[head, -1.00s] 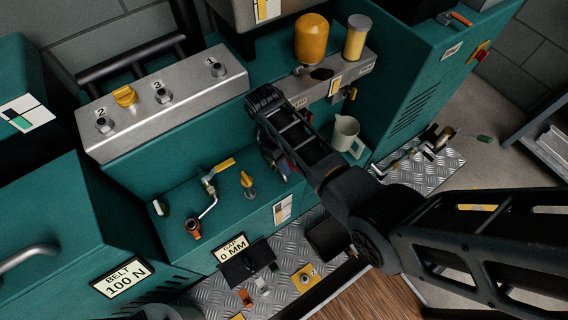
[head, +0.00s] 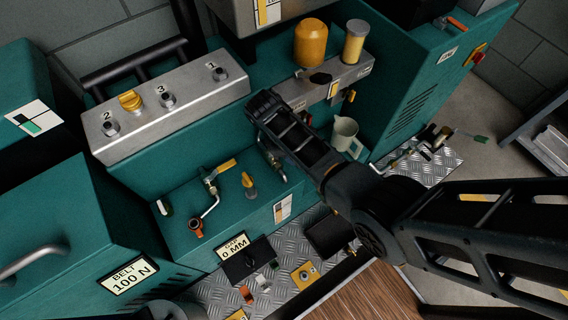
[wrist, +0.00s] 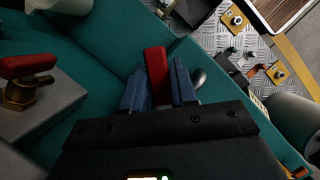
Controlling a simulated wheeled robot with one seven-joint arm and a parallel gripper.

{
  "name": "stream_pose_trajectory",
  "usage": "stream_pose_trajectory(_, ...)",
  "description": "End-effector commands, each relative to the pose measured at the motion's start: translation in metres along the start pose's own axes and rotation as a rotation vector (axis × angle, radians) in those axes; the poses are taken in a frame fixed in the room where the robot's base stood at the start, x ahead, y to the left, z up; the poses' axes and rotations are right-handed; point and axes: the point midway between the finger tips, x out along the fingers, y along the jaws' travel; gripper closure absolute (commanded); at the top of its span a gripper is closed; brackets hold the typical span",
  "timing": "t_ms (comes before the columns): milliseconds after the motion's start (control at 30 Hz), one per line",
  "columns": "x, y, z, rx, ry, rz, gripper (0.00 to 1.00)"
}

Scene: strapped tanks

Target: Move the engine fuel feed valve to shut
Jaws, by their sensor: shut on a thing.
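My gripper (wrist: 157,82) shows in the wrist view with blue finger pads on both sides of a red lever handle (wrist: 156,65). It is shut on this handle, whose far end sticks out past the fingers. The body under the handle is hidden, and no label for it can be read. A second red-handled valve (wrist: 24,82) with a brass body stands apart on a grey block at the left. In the head view my arm hides the gripper and the held handle. Which handle is the engine fuel feed valve cannot be told.
The head view shows a yellow-lever valve (head: 222,168) with a bent pipe, a yellow knob (head: 248,182) and a grey numbered panel (head: 200,92). Loose parts lie on the tread plate (head: 215,292).

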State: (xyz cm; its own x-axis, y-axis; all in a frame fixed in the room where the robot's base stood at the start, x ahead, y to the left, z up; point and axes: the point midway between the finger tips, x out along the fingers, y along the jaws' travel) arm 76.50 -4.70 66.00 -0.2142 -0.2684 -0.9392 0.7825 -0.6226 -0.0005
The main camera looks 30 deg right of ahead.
Motion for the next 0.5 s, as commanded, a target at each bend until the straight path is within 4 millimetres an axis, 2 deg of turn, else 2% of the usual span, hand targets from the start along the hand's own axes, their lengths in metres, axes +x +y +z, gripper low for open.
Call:
stream_pose_trajectory(367,-0.0025,0.0053,-0.0008,-0.049,0.004,0.024,1.0)
stream_pose_trajectory(500,-0.0046,0.012,-0.0014,-0.159,0.003,0.063,1.0)
